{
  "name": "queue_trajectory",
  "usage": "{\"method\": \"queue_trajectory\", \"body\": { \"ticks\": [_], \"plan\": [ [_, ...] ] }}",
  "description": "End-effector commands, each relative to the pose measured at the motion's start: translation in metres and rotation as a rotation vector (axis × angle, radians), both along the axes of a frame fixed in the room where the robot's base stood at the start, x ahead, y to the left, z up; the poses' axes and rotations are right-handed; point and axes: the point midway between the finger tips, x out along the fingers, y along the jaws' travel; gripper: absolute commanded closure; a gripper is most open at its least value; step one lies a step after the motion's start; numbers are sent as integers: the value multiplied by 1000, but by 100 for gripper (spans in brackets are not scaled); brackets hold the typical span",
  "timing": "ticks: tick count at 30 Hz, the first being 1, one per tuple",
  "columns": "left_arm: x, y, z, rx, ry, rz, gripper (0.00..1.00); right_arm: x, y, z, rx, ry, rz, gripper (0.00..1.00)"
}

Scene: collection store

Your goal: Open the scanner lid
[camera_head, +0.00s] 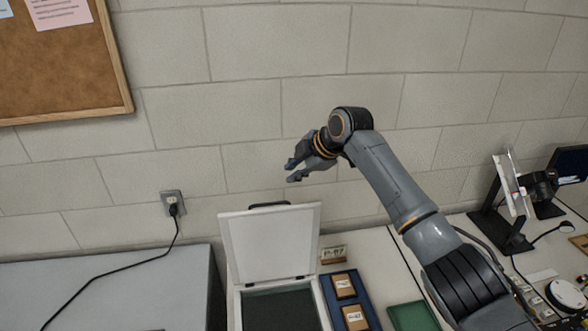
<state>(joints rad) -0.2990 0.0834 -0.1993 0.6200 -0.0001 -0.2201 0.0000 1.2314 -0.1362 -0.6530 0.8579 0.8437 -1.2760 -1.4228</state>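The scanner stands on the bench at the bottom middle. Its white lid (272,245) is raised and stands nearly upright, with a black handle (268,204) on its top edge and hinges along its lower edge. The scanner's dark bed (280,310) is uncovered in front of the lid, and its near end is cut off by the picture edge. My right gripper (291,171) is above the lid's top edge, apart from the handle, with its fingers spread and nothing between them. My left gripper is not in view.
A blue tray (367,291) with small brown boxes and a label block (333,254) lie right of the scanner, beside a green mat (414,316). A grey cabinet (120,285) is on the left, with a cable (122,268) running to a wall socket. A stand (498,222) is at the right.

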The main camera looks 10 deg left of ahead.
Motion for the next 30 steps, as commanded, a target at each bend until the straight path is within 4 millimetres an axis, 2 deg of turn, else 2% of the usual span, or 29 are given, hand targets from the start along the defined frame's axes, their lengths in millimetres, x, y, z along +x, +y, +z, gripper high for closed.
{"method": "queue_trajectory", "body": {
  "ticks": [1,8,13,17,24,30],
  "plan": [
    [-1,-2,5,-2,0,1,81,0,1,2,0,1,1,81],
    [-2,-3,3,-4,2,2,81,0,1,1,1,0,1,81],
    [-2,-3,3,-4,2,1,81,-3,-5,8,1,-1,0,81],
    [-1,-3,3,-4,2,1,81,-10,-16,23,1,-3,0,81],
    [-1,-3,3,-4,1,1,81,-29,-44,63,0,-4,0,81],
    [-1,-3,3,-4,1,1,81,-40,-58,84,0,-1,1,81]
  ]
}}
